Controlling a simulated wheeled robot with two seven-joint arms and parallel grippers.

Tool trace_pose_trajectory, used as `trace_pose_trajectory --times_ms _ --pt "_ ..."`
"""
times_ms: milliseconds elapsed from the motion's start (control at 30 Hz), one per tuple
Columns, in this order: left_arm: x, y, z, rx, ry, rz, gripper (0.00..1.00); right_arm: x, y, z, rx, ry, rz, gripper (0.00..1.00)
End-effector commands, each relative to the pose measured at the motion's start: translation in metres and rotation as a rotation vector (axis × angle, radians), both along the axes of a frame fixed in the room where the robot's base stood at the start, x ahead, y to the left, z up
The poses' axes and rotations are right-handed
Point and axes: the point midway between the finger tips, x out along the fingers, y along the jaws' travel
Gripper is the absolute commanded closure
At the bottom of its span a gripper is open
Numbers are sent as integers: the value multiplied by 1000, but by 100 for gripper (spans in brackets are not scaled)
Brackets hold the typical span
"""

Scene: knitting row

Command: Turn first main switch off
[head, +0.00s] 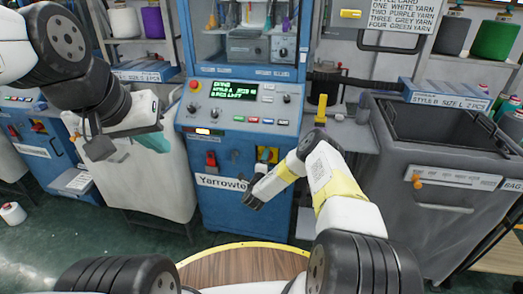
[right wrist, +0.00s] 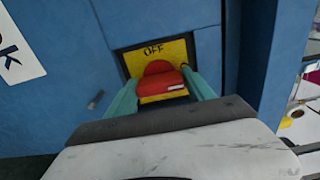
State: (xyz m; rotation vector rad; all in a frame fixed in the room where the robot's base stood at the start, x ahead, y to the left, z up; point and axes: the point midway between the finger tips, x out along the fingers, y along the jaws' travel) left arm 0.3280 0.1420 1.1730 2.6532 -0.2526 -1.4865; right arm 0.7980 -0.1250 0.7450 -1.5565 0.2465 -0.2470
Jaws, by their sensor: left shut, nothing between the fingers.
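The main switch, a red knob on a yellow plate, shows on the blue machine's front in the head view (head: 267,155), partly behind my right arm. In the right wrist view the red knob (right wrist: 160,78) sits below the word OFF, with a white mark toward its right side. My right gripper's teal fingers (right wrist: 160,90) stand on either side of the knob; firm contact cannot be told. In the head view the right arm's end (head: 253,197) is near the switch, fingers hidden. My left gripper (head: 122,147) is shut and empty, over the pale bin at left.
The blue machine (head: 222,215) has a display panel (head: 232,90) and another red switch (head: 211,160). A pale bin (head: 150,185) stands left, a grey bin (head: 440,165) right. Another machine with a similar switch (head: 38,126) is at far left. A round wooden top (head: 240,268) is in front.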

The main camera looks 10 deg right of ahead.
Motion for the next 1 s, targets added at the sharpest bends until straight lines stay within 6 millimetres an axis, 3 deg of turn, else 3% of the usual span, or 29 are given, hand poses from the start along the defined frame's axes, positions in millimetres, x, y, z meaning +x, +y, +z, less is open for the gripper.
trace_pose_trajectory --times_ms 33,200,567,1000 --pt "0 0 0 0 0 0 100 0 0 0 0 0 0 51" --pt "0 0 0 0 0 0 100 0 0 0 0 0 0 81" --pt "0 0 0 0 0 0 100 0 1 1 -67 21 1 80" --pt "0 0 0 0 0 0 100 0 1 1 -404 129 3 80"
